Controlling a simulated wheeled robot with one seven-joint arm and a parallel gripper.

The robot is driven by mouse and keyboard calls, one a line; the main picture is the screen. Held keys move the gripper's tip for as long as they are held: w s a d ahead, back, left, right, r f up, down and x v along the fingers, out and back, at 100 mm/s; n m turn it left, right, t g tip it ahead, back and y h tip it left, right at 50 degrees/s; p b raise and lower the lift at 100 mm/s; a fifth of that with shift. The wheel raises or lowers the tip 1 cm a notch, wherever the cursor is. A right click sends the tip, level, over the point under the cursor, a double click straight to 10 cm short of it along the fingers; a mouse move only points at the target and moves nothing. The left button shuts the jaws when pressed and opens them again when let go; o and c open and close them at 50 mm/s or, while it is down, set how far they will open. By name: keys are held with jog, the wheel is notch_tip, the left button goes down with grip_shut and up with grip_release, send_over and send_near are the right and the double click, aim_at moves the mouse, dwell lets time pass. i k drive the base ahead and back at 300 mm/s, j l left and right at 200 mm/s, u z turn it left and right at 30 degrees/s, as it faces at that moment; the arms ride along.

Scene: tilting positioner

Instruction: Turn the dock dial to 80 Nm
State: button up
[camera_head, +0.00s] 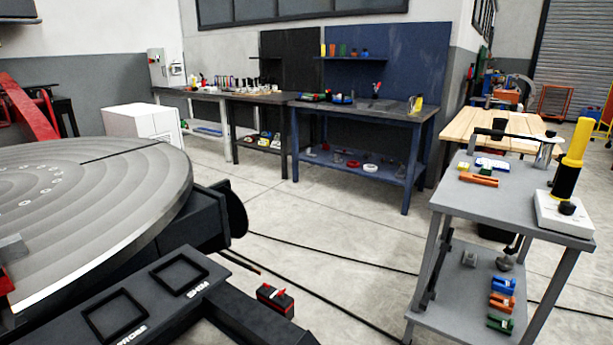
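A white dock (563,217) stands on the top shelf of the grey cart (520,205) at the right. A yellow and black tool (571,160) stands upright in it. A small dark round knob (567,208) on the dock's front looks like the dial. Its markings and setting are too small to read. My gripper is not in view.
The cart top also holds a black-handled tool (505,133) and small coloured parts. Its lower shelf holds several coloured blocks (502,301). A large round metal table (90,190) fills the left. Dark cables (330,265) cross the open floor between.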

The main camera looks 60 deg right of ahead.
aim_at(566, 207)
jog(key=z, duration=2.5)
